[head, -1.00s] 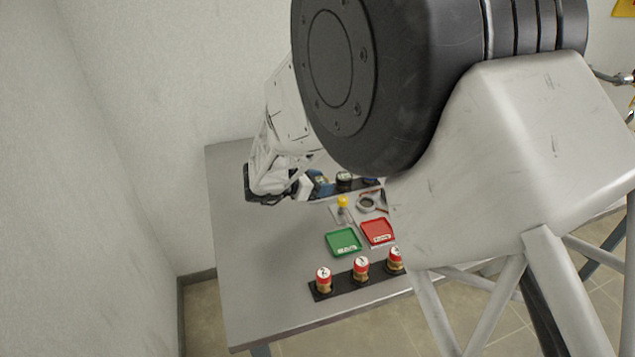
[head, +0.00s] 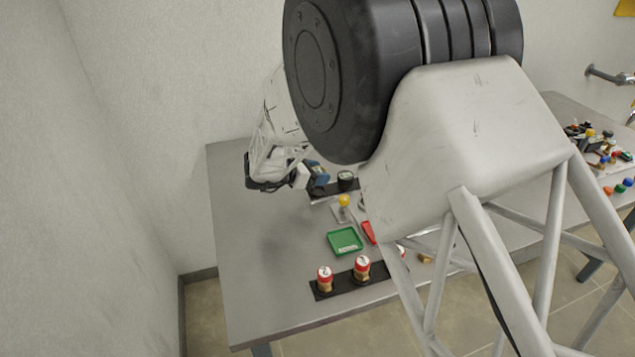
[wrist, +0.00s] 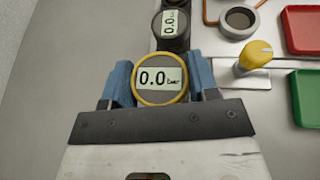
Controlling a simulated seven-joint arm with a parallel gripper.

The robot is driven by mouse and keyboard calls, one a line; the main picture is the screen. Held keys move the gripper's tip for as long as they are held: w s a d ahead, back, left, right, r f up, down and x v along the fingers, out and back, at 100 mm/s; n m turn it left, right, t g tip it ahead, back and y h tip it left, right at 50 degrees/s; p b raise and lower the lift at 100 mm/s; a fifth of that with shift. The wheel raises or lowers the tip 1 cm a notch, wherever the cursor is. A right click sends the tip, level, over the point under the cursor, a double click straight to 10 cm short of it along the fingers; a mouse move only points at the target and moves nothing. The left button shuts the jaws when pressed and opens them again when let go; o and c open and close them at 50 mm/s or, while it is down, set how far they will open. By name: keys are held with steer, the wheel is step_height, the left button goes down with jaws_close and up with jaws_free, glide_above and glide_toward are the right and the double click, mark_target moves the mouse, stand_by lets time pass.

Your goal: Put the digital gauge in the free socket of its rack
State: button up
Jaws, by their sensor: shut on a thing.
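My gripper (wrist: 160,82) has blue fingers and is shut on the digital gauge (wrist: 161,68), a round dark gauge with a yellow rim and a display reading 0.0. In the head view my gripper (head: 316,174) is over the left end of the black rack (head: 348,189). In the wrist view a second digital gauge (wrist: 172,25) stands in the rack just beyond the held one. It also shows in the head view (head: 346,180). The free socket is not visible. I cannot tell whether the held gauge touches the rack.
A yellow knob (wrist: 255,54) on a light plate stands close to the right. A front rack holds red-capped parts (head: 325,278). The table's left side is clear.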

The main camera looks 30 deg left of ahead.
steer(key=shift+f, duration=1.7)
steer(key=shift+f, duration=0.1)
steer(key=o, duration=1)
steer(key=shift+o, duration=0.2)
steer(key=shift+a, duration=0.1)
steer(key=v, duration=1.2)
steer(key=shift+w, duration=0.1)
